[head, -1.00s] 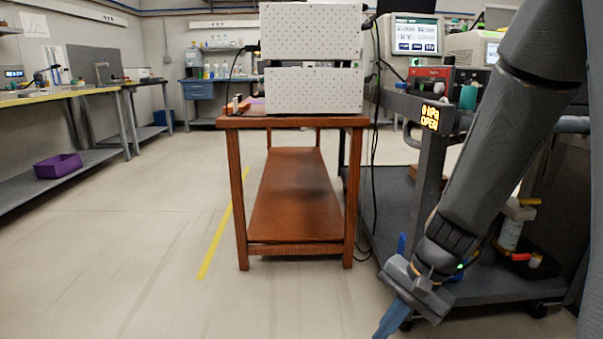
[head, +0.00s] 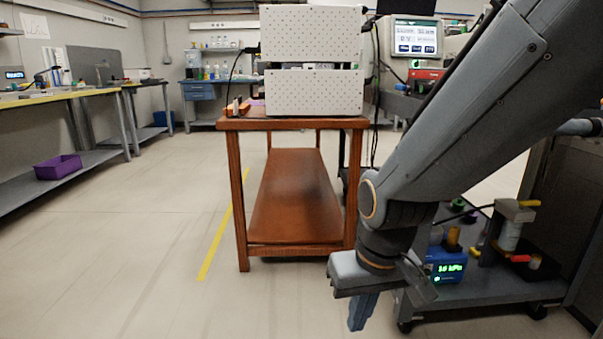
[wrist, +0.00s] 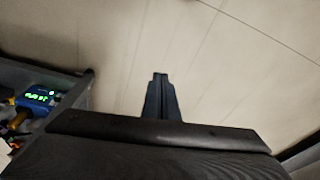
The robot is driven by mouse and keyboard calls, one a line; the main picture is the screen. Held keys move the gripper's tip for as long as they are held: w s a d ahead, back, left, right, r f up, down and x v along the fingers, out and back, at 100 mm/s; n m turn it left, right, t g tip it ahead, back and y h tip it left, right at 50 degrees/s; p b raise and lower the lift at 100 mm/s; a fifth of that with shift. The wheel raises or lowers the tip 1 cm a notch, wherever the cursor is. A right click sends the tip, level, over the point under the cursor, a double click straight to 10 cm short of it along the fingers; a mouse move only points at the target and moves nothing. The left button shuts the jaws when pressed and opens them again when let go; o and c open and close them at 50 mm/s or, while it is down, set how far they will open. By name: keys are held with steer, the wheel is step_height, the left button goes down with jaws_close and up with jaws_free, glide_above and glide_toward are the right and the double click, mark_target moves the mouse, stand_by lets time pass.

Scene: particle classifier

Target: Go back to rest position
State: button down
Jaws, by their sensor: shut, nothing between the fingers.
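My gripper (head: 360,312) hangs below my arm at the lower middle right of the head view, in front of the wooden table and left of the grey cart. Its blue-grey fingers point down at the floor. In the wrist view the fingers (wrist: 160,97) are together over bare floor, with nothing between them.
A wooden table (head: 292,122) with a lower shelf carries two white perforated boxes (head: 312,92). The grey cart (head: 490,292), close on the right, holds a blue device with a green display (head: 447,268). The floor (head: 150,250) at left is clear. A purple bin (head: 58,167) sits on the left bench's shelf.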

steer(key=s+a+r+n+g+y+p, duration=0.1)
steer(key=s+a+r+n, duration=0.15)
steer(key=s+a, duration=0.3)
steer(key=s+a+r+n+g+p, duration=0.1)
steer(key=s+a+r+n, duration=0.1)
steer(key=s+a+r, duration=0.4)
steer(key=d+r+m+h+p, duration=0.1)
steer(key=d+r+m+p, duration=0.2)
steer(key=d+r+p, duration=0.7)
steer(key=s+d+r+m+p, duration=0.1)
steer(key=d+r+m+p, duration=0.3)
steer(key=d+r+p, duration=0.7)
step_height(320, 180, up, 5)
steer(key=p, duration=1.5)
steer(key=shift+r+h+p, duration=0.2)
steer(key=shift+h+p, duration=0.2)
